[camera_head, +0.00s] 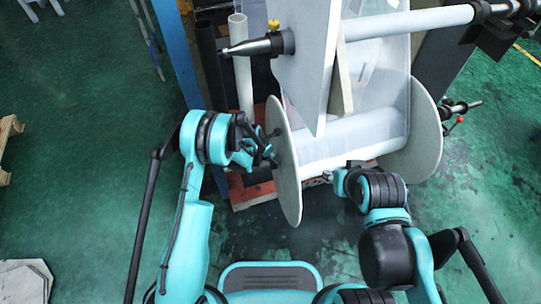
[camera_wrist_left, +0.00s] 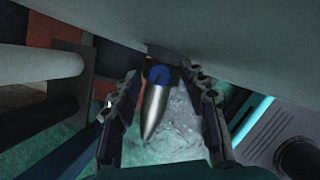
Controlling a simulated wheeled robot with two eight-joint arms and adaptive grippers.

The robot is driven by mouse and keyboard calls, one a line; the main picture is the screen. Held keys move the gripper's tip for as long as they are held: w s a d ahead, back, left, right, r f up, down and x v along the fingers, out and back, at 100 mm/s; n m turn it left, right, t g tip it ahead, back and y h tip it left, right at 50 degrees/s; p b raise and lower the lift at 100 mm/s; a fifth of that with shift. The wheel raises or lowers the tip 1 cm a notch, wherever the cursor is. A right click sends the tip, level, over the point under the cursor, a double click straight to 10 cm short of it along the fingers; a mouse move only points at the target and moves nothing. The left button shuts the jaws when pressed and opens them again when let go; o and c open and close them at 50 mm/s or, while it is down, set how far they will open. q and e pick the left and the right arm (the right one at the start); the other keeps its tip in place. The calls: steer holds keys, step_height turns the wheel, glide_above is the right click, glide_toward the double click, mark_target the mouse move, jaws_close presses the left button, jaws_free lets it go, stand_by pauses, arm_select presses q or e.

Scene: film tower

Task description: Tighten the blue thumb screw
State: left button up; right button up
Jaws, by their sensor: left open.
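The blue thumb screw (camera_wrist_left: 159,75) shows in the left wrist view, on a dark collar behind a silver cone tip (camera_wrist_left: 153,112). The collar sits close against a large pale flange that fills the top of that view. My left gripper (camera_wrist_left: 163,74) is open, with one finger on each side of the screw and cone; I see no clear contact. In the head view my left gripper (camera_head: 264,149) is at the left face of the lower roll's flange (camera_head: 287,170), and the blue screw is hidden there. My right gripper (camera_head: 336,178) is below the roll; its fingers are too small to read.
A yellow thumb screw (camera_head: 273,24) sits on the upper shaft's collar (camera_head: 283,41). The film roll (camera_head: 345,140) lies between two round flanges. A blue post (camera_head: 178,60) and upright pipes (camera_head: 241,65) stand left of the roll. The green floor at left is mostly clear.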

arm_select(q)
jaws_close()
steer(key=shift+m, duration=0.3)
steer(key=m, duration=0.2)
steer(key=m+g, duration=0.1)
steer(key=shift+w+a+m+g+h, duration=0.1)
steer(key=shift+w+m+g+h, duration=0.1)
steer(key=shift+m+g+h, duration=0.15)
steer(key=m, duration=0.2)
steer(key=m+g, duration=0.1)
steer(key=m, duration=0.1)
steer(key=shift+w+m+g, duration=0.15)
steer(key=shift+m+g, duration=0.1)
steer(key=m+g, duration=0.1)
steer(key=m, duration=0.3)
steer(key=shift+w+g, duration=0.2)
steer(key=shift+g, duration=0.2)
steer(key=shift+w+m+g+y, duration=0.1)
steer(key=shift+m+g+y, duration=0.45)
steer(key=shift+m, duration=1.55)
